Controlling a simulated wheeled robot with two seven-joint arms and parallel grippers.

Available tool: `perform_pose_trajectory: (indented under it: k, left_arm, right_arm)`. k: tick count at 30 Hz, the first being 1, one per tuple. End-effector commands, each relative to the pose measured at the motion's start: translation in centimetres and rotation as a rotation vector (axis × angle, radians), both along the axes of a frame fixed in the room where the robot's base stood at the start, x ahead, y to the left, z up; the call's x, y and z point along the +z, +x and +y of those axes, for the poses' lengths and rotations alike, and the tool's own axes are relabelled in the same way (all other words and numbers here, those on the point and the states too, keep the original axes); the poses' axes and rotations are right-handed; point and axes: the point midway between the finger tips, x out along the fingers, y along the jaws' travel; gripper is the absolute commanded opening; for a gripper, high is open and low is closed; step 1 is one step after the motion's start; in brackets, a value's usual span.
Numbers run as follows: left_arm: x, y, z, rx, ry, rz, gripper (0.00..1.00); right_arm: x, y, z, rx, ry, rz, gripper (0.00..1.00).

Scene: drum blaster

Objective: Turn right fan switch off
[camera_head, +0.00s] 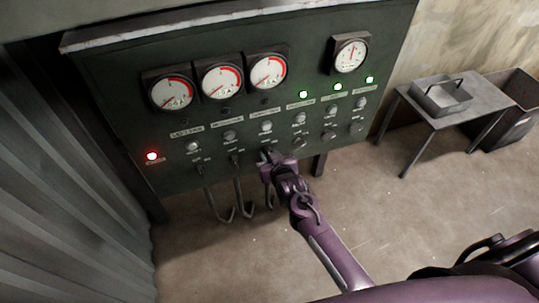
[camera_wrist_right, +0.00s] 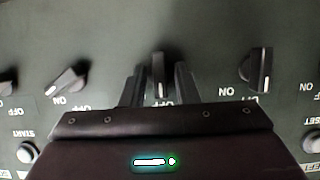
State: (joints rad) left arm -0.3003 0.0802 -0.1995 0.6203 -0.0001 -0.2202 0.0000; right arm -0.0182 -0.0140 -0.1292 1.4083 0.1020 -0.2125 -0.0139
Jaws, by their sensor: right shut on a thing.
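The dark green control panel (camera_head: 228,104) has a lower row of dark rotary switches. My right gripper (camera_head: 268,155) is at the third switch from the left in that row and mostly covers it. In the right wrist view, which shows the panel lettering upside down, the held switch knob (camera_wrist_right: 159,76) stands between my two fingers, upright in the picture. My right gripper (camera_wrist_right: 158,88) is shut on it. The labels in the head view are too small to read, so I cannot tell which one names the right fan. My left gripper is not in view.
In the wrist view, a tilted knob (camera_wrist_right: 68,78) and an upright knob (camera_wrist_right: 257,70) flank the held one. Three green lamps are lit, one here (camera_head: 338,87), and a red lamp (camera_head: 152,156) at left. A metal table (camera_head: 424,115) stands right; floor between is clear.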

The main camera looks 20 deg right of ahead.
Motion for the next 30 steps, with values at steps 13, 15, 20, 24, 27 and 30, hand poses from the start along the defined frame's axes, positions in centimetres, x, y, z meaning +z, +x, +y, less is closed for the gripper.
perform_pose_trajectory:
  k: [13,15,20,24,27,30]
  left_arm:
    - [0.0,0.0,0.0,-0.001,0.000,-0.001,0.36]
    - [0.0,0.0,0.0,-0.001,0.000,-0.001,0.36]
    - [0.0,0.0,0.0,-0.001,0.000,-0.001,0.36]
    - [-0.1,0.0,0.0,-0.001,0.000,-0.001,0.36]
    - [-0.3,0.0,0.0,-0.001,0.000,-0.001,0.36]
    - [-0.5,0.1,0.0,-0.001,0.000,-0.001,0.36]
  right_arm:
    - [-0.1,0.0,0.0,0.001,-0.002,0.002,0.35]
    - [-0.1,0.0,0.0,0.000,-0.001,0.002,0.35]
    - [0.0,-0.1,0.0,0.000,-0.001,0.002,0.35]
    - [0.2,-1.2,-0.1,0.000,-0.001,0.003,0.35]
    - [0.8,-2.5,-0.1,0.000,-0.001,0.002,0.35]
    - [1.4,-4.1,-0.1,0.000,-0.001,0.003,0.35]
